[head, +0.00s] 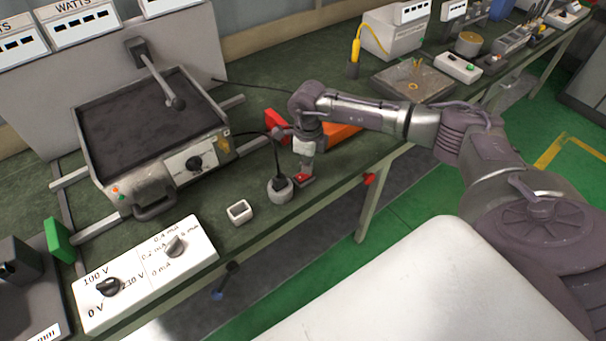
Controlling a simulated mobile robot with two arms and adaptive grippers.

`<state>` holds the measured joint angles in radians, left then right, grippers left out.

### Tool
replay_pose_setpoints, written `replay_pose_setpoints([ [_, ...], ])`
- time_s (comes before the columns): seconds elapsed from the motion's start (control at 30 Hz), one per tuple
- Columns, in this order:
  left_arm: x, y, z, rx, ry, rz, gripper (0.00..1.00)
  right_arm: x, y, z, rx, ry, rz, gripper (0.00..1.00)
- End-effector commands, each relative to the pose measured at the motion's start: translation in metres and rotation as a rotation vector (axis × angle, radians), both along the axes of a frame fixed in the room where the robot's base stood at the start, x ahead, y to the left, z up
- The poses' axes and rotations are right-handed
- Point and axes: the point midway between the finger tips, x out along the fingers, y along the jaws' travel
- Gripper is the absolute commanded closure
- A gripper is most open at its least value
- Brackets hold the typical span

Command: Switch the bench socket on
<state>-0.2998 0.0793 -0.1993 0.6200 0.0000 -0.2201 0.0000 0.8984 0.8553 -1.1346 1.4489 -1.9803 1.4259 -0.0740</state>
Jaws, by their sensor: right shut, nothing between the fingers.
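The bench socket (280,192) is a small grey-white unit near the bench's front edge, with a black plug and cable standing in it. A small red part (303,179), perhaps its switch, sits just right of the plug. My right gripper (304,172) points down at this red part, its fingers shut and empty. The tips are at or very close to it; I cannot tell whether they touch, and they partly cover it. The switch's position cannot be read. My left gripper is not in view.
Left of the socket are a small white open box (239,212) and a white dial panel (145,272). A large heater tray (150,125) stands behind. Red and orange blocks (342,133) lie behind my wrist. A white surface (400,290) fills the front.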

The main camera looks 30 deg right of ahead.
Motion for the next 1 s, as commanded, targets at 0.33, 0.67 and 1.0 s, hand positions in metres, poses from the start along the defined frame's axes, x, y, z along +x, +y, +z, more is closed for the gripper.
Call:
replay_pose_setpoints([
  [0.33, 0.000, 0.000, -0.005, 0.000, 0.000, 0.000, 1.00, 0.000, 0.000, -0.006, 0.000, 0.000, 0.000, 1.00],
  [0.67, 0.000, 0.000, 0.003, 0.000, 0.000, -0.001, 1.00, 0.000, 0.000, 0.005, 0.001, -0.001, 0.000, 1.00],
  [1.0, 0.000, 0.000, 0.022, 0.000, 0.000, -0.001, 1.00, 0.000, 0.000, 0.034, 0.001, -0.001, 0.000, 1.00],
])
